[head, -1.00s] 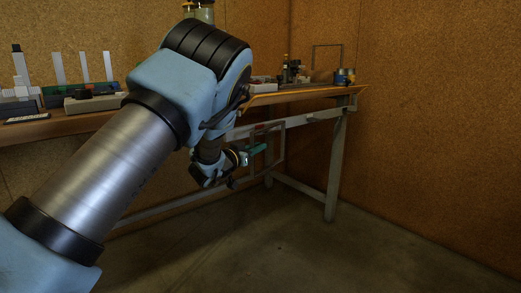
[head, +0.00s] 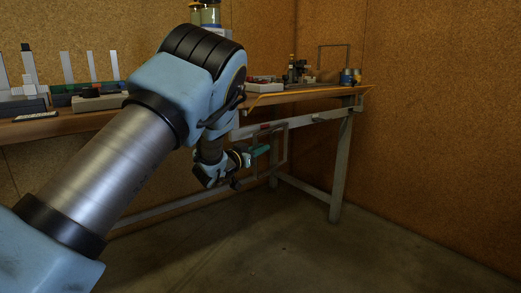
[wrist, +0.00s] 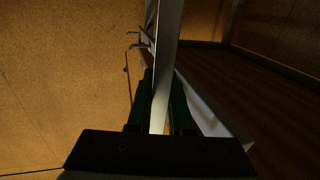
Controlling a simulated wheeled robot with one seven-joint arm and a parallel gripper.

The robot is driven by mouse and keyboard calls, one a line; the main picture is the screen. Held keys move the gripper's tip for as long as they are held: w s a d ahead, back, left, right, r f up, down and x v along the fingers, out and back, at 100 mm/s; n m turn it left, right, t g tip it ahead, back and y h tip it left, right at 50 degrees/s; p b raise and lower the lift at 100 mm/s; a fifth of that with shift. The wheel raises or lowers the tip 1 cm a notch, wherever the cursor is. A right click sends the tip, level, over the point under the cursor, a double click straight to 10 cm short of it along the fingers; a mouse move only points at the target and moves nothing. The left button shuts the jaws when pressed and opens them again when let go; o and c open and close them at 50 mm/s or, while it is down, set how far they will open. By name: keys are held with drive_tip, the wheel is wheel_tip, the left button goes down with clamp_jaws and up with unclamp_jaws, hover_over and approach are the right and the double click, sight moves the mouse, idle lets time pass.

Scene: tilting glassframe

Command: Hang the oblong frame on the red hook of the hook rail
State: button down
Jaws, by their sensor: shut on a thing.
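My gripper (head: 261,150), with green fingers, is shut on a thin grey frame (head: 285,143) below the bench's front edge in the head view. In the wrist view, a pale bar of the frame (wrist: 162,100) runs between the dark fingers of my gripper (wrist: 163,98). The grey hook rail (head: 304,121) runs along the front of the bench, close to the frame's top. A small red hook (head: 265,127) shows on it, near the frame's upper left. I cannot tell whether frame and hook touch. My arm hides part of the rail.
The wooden bench (head: 285,96) holds a grey tray (head: 264,85), jars and blue cans (head: 350,76). Its grey leg (head: 340,170) stands right of the frame, with a low crossbar behind. The floor at front right is clear.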

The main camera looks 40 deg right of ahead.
drive_tip(key=c, duration=0.7)
unclamp_jaws()
drive_tip(key=shift+c, duration=0.2)
drive_tip(key=shift+v, duration=4)
drive_tip(key=s, duration=1.2)
drive_tip(key=shift+a, duration=0.35)
drive_tip(key=shift+w, duration=0.1)
